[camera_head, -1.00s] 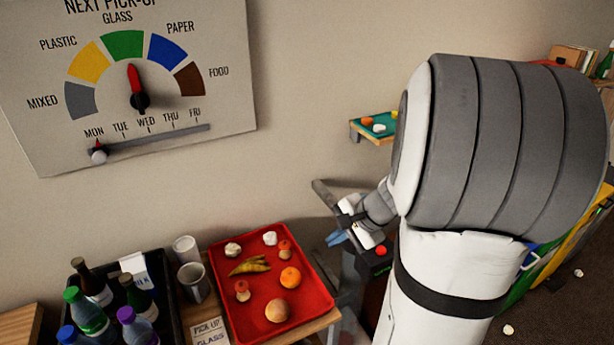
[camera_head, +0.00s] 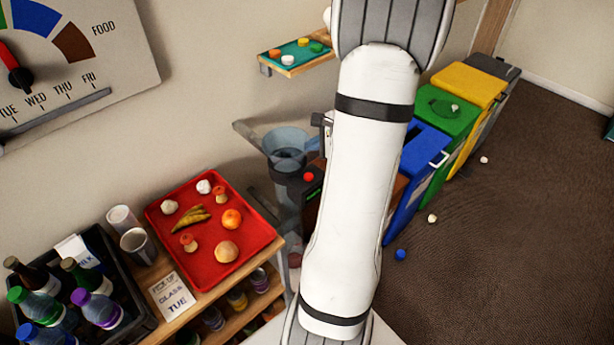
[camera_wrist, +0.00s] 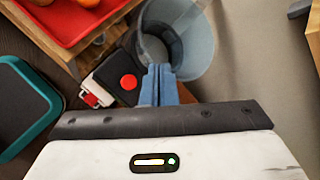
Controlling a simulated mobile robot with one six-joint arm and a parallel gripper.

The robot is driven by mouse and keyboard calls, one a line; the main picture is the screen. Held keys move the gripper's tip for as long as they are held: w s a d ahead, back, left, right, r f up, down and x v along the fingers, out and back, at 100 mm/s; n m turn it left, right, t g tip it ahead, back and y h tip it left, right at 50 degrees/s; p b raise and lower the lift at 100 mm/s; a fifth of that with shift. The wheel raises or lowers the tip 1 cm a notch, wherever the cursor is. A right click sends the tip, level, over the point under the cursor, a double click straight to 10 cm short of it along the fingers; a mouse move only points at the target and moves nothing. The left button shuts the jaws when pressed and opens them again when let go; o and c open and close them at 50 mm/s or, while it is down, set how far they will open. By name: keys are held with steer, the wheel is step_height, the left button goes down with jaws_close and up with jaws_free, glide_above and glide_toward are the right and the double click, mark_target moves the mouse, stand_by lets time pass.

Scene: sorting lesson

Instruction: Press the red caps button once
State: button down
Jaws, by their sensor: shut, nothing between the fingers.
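The round red button (camera_head: 309,177) sits on top of a dark box beside a clear, funnel-like container (camera_head: 287,150). In the wrist view the red button (camera_wrist: 128,82) lies just left of my gripper's blue fingertips (camera_wrist: 158,72). My gripper is shut and empty, its fingers together. The fingertips overlap the clear container's lower rim in that view; I cannot tell their height above the button. In the head view my white arm hides most of the gripper; only a bit of blue finger (camera_head: 313,144) shows near the container.
A red tray (camera_head: 262,232) of food items stands on a wooden shelf unit, next to cups and a black crate (camera_head: 140,310) of bottles. A small teal tray (camera_head: 272,60) hangs on the wall. Coloured bins (camera_head: 425,175) stand right of my arm.

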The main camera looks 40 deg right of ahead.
steer(key=b, duration=0.5)
glide_above(312, 178)
step_height(312, 178, down, 7)
steer(key=shift+d+f, duration=0.1)
steer(key=shift+f+b, duration=0.55)
steer(key=shift+f, duration=0.15)
stand_by(1.1)
steer(key=shift+f+b, duration=0.25)
steer(key=shift+b, duration=0.35)
steer(key=shift+f+b, duration=0.45)
steer(key=shift+b, duration=0.15)
stand_by(0.5)
steer(key=shift+r, duration=0.1)
steer(key=shift+r+p, duration=0.55)
steer(key=shift+r, duration=0.25)
